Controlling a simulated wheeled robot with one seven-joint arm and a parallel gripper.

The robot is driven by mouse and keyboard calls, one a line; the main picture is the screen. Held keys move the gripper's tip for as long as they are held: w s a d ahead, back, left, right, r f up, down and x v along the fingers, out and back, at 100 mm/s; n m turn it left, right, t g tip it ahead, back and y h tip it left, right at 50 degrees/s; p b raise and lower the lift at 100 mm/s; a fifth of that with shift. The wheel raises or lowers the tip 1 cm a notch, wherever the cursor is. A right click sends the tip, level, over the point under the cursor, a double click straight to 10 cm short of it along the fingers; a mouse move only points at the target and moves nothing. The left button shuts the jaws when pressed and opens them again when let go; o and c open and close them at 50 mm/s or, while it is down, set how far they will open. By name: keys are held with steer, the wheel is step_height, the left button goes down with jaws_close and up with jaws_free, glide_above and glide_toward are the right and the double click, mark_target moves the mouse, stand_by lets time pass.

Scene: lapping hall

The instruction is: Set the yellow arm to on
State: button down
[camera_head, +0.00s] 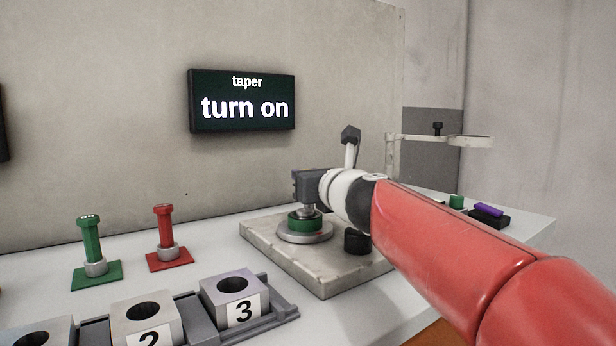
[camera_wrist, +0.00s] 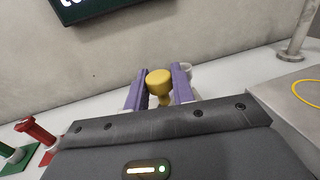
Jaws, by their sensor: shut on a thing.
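The yellow arm shows in the wrist view as a rounded yellow knob (camera_wrist: 159,77) on a short narrower stem. It sits between the two purple fingers of my gripper (camera_wrist: 158,92), which is shut on it. In the head view my gripper's dark body (camera_head: 307,186) is near the back left part of a pale slab (camera_head: 268,250). The yellow arm and fingertips are hidden there. A wall screen (camera_head: 243,101) reads "taper" and "turn on". How far the yellow arm is turned cannot be told.
On the slab are a round metal disc with a green ring (camera_head: 305,226) and a black knob (camera_head: 357,241). Green (camera_head: 92,240) and red (camera_head: 164,228) pegs stand left. Numbered blocks (camera_head: 234,298) are in front. A lever (camera_head: 350,146) and metal stand (camera_head: 391,160) rise behind my arm.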

stand_by(0.4)
steer(key=c, duration=1.2)
jaws_free()
steer(key=shift+a, duration=0.1)
steer(key=v, duration=0.7)
steer(key=shift+s, duration=0.35)
